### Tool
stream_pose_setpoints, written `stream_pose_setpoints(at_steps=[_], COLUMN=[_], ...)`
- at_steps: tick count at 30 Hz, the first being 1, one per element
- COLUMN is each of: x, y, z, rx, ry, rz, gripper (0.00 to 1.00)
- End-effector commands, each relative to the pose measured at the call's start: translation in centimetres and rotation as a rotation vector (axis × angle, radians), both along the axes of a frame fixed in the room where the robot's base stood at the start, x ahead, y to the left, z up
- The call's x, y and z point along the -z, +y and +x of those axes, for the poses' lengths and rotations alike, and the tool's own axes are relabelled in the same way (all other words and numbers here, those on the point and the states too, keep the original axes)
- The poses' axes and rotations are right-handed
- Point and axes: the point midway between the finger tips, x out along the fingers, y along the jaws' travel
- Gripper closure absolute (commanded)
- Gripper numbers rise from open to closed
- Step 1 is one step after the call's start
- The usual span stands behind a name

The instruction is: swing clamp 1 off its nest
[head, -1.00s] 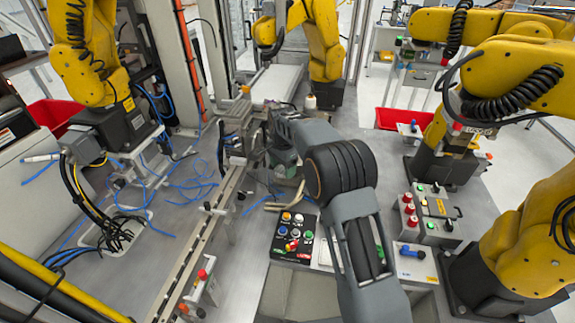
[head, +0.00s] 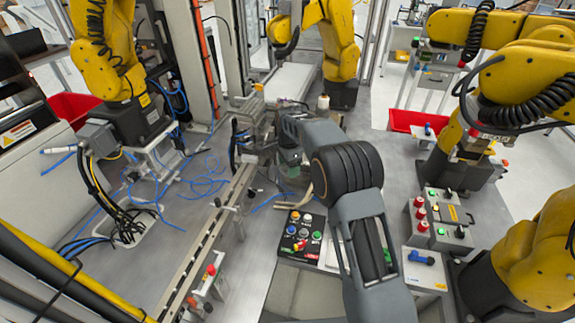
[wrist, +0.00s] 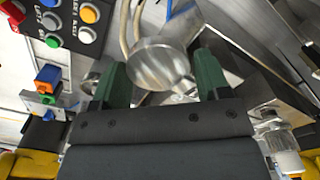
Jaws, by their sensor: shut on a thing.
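My gripper (head: 290,168) reaches forward to the machine at the middle of the bench in the head view; its fingertips are mostly hidden there by my own arm. In the wrist view, its two green fingers (wrist: 163,72) stand apart on either side of a round, shiny metal part (wrist: 158,62) and are shut on it. I cannot tell from the picture whether this part belongs to clamp 1. The metal nest block (head: 256,135) stands just beyond the gripper, partly hidden. No label marks clamp 1.
A black button panel (head: 300,236) is close to my arm's left side. Yellow arms surround the bench.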

Motion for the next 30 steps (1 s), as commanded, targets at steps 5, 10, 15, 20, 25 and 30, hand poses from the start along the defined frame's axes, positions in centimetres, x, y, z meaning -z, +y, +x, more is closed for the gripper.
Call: stream_pose_setpoints(at_steps=[5, 10, 15, 20, 25, 30], x=[-0.1, 0.0, -0.2, -1.9, -5.3, -8.8], y=[-0.1, 0.2, 0.2, 0.2, 0.3, 0.3], z=[0.0, 0.0, 0.0, 0.1, 0.1, 0.1], rx=[0.007, 0.002, 0.000, 0.000, 0.000, 0.000], ry=[-0.002, -0.001, -0.001, -0.005, -0.006, -0.005], rz=[0.001, 0.000, 0.001, 0.002, 0.002, 0.002], gripper=[0.16, 0.10, 0.10, 0.10, 0.10, 0.10])
